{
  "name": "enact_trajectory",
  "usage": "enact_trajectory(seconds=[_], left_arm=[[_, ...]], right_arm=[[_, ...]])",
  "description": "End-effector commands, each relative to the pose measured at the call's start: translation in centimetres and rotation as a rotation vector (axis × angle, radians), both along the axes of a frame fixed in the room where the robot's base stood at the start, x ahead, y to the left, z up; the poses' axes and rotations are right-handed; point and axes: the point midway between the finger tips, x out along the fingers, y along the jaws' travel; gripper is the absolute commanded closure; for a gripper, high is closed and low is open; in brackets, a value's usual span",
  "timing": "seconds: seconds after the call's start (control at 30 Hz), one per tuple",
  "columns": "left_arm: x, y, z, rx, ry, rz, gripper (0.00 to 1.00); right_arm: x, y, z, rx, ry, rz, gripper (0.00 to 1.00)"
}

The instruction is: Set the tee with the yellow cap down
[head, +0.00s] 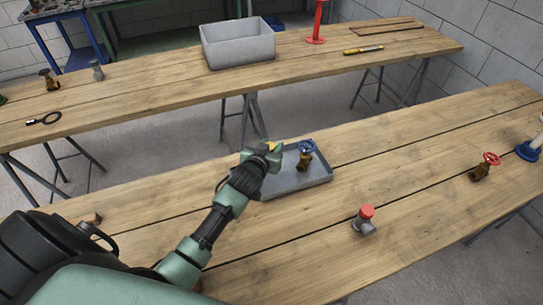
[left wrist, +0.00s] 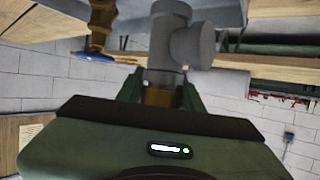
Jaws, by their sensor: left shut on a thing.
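My left gripper (head: 264,157) is over the left part of a shallow grey tray (head: 318,181) on the near bench. It is shut on the tee with the yellow cap. In the left wrist view the grey tee (left wrist: 186,43) stands out from between the fingers, and its yellow cap (left wrist: 160,96) is between them. In the head view the gripper hides most of the tee. I cannot tell whether the tee touches the tray floor. A brass valve with a blue handwheel (head: 305,149) stands in the tray, right of the gripper. My right gripper is not in view.
The far bench holds a grey bin (head: 238,50) and a yellow level (head: 363,49).

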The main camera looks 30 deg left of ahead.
Motion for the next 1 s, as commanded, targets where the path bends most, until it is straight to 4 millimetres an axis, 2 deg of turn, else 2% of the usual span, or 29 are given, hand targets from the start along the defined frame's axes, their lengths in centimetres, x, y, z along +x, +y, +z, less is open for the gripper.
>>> enact_trajectory(seconds=[0.17,0.4,0.67,0.7,0.77,1.0], left_arm=[[0.1,0.0,-1.3,0.000,-0.004,0.000,1.00],[0.1,0.0,-4.5,0.000,-0.003,0.000,1.00],[0.1,0.0,-4.9,0.001,-0.005,-0.001,1.00],[0.0,0.0,-5.0,0.000,-0.001,0.000,0.58],[0.0,0.0,-5.0,0.000,-0.001,0.000,0.41],[0.0,0.0,-5.0,0.000,-0.001,0.000,0.41]], right_arm=[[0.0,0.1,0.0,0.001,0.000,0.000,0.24],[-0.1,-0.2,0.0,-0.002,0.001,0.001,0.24],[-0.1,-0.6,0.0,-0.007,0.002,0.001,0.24],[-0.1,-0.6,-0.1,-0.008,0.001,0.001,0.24],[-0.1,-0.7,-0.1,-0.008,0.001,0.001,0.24],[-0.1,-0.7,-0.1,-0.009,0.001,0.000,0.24]])
